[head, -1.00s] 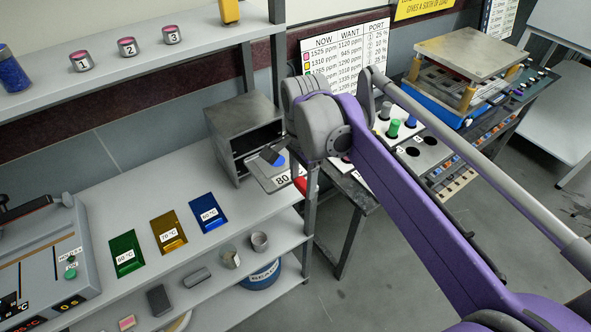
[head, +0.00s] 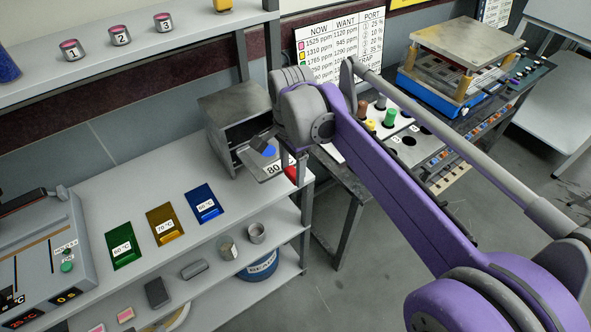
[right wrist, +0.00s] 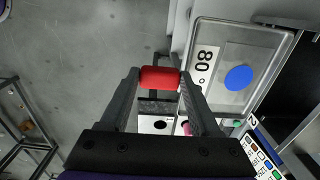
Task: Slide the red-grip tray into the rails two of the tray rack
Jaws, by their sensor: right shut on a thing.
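The tray (head: 252,170) is a flat, clear-looking tray with an "80" label and a blue disc. In the right wrist view, the tray (right wrist: 222,100) has a red grip (right wrist: 160,77) at its left side. My right gripper (right wrist: 160,80) is shut on this red grip. In the head view, the grip (head: 292,175) shows below my right wrist. The tray rack (head: 228,108) is a grey box with an open, dark front. The tray is at this opening, with most of it outside. My wrist partly hides the opening, so I cannot tell which rails it meets. My left gripper is out of view.
The rack stands at the right end of a grey bench (head: 170,180). Green (head: 123,247), yellow (head: 165,226) and blue (head: 204,203) plates lie left of it. A bench post (head: 303,215) is close below the grip. A dark table (head: 345,185) stands to the right.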

